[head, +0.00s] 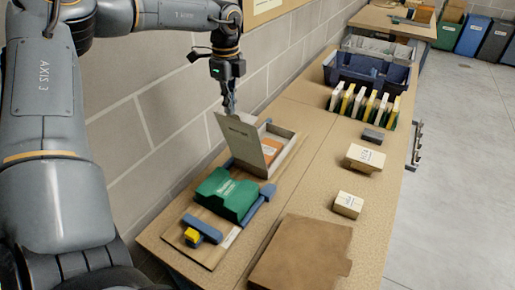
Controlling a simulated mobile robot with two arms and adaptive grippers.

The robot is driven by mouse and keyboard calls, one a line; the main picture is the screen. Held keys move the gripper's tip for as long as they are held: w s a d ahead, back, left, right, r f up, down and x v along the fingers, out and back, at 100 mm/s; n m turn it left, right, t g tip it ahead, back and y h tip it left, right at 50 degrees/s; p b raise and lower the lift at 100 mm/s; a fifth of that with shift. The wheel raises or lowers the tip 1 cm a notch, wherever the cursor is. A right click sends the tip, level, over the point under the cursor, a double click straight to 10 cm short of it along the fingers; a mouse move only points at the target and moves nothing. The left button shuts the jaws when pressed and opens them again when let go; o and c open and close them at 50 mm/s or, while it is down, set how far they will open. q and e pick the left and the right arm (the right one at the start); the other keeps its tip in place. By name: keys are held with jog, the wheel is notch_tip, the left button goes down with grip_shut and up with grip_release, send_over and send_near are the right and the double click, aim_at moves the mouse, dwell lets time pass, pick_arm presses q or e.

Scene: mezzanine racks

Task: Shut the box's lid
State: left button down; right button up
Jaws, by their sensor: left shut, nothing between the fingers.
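The box (285,150) stands on the bench near the wall, with a thing with an orange face partly visible inside. Its grey lid (241,143) is raised, standing up steeply on the near-left side of the box. My left gripper (230,112) points down at the top edge of the lid, behind it or touching it; I cannot tell which. Its fingers are closed with nothing held, and the tips are partly hidden by the lid. My right gripper is not in view.
A green block-like object (226,194) on a board with blue clamp parts sits just in front of the box. Small cartons (365,157) and a flat brown cardboard piece (303,255) lie to the right. The block wall (150,125) is close on the left.

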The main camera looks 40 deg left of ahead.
pick_arm(q)
notch_tip(320, 180, up, 7)
jog(key=p, duration=0.2)
jog(key=shift+f+p, duration=0.2)
jog(key=shift+p, duration=0.1)
dwell(0.6)
